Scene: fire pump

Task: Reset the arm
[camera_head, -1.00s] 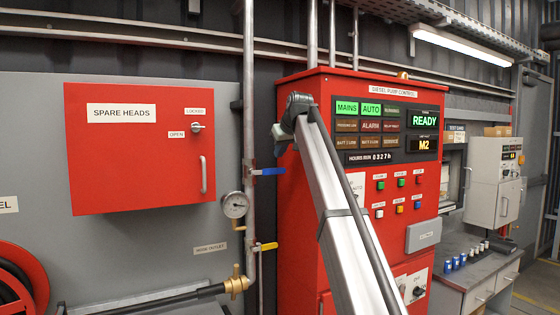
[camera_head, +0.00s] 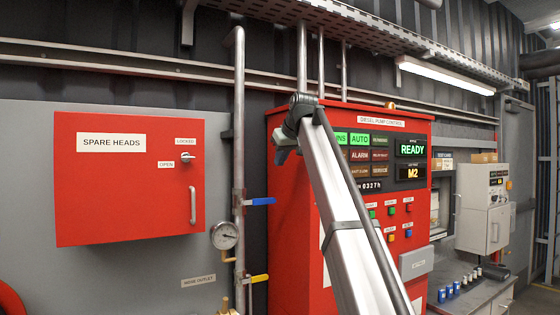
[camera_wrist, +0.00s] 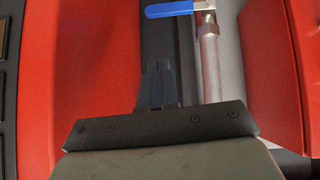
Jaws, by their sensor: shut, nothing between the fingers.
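My gripper (camera_wrist: 158,85) shows in the wrist view with its dark fingers together and nothing between them. In the head view my arm reaches up across the red diesel pump control cabinet (camera_head: 292,225), and the gripper end (camera_head: 283,150) is near the cabinet's upper left. The fingers are small there and partly hidden by the wrist. In the wrist view a pipe with a blue lever (camera_wrist: 170,9) lies beyond the fingers, apart from them. The same blue lever (camera_head: 260,201) shows below the gripper in the head view.
The red spare heads box (camera_head: 130,195) is shut on the left wall. A gauge (camera_head: 224,236) and a yellow lever (camera_head: 256,279) sit by the pipe. Blue and white cylinders (camera_head: 453,288) stand on the bench at right.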

